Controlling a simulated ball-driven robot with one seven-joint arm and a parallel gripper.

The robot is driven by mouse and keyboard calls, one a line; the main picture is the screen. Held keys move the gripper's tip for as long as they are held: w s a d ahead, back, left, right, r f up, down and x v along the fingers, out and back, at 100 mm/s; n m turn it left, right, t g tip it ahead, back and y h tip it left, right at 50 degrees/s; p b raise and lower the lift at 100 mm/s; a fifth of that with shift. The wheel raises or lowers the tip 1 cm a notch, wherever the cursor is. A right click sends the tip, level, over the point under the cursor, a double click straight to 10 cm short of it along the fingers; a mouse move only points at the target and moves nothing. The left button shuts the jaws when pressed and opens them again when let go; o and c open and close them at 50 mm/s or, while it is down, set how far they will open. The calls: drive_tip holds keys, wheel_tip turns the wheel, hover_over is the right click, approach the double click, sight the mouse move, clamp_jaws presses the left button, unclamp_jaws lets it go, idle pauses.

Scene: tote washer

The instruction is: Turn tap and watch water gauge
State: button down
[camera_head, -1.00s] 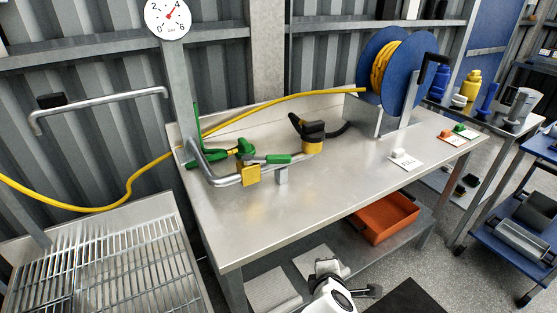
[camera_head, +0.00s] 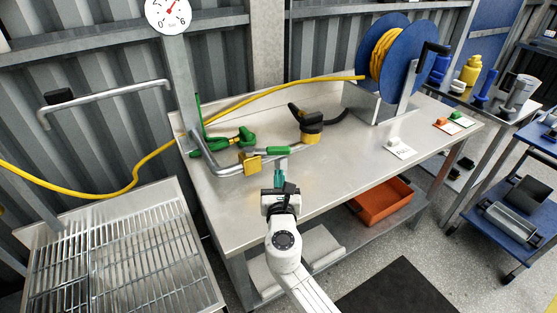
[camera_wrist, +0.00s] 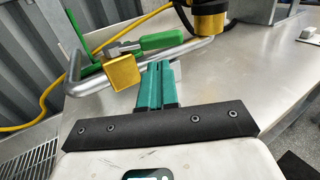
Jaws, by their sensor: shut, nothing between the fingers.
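A round white water gauge (camera_head: 168,14) with a red needle pointing up and right is on the post at the top left, its top cut off. A bent metal pipe (camera_head: 228,169) on the steel bench carries a tap with a green lever (camera_head: 279,150) and a yellow block (camera_head: 251,163). In the wrist view the green lever (camera_wrist: 162,40) lies along the pipe, just beyond my fingertips. My gripper (camera_head: 280,174) is shut and empty over the bench's front part, near the lever. Its teal fingers (camera_wrist: 157,85) are together; I cannot tell whether they touch the pipe.
More green fittings (camera_head: 222,142) and a yellow-and-black fitting (camera_head: 311,128) stand on the steel bench (camera_head: 345,170). A yellow hose (camera_head: 290,90) runs to a blue reel (camera_head: 400,65). An orange bin (camera_head: 380,202) sits below. The bench's front right is mostly clear.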

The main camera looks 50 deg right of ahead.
sight(282, 154)
drive_tip(key=x, duration=0.7)
drive_tip(key=shift+w+d, duration=0.15)
drive_tip(key=shift+d, duration=0.05)
drive_tip(key=shift+w+d+b, duration=0.5)
drive_tip(key=shift+d+b, duration=0.05)
drive_tip(key=shift+d, duration=0.3)
drive_tip(key=shift+w+d+b, duration=0.5)
drive_tip(key=shift+d+b, duration=0.05)
drive_tip(key=shift+d, duration=0.3)
drive_tip(key=shift+s, duration=0.1)
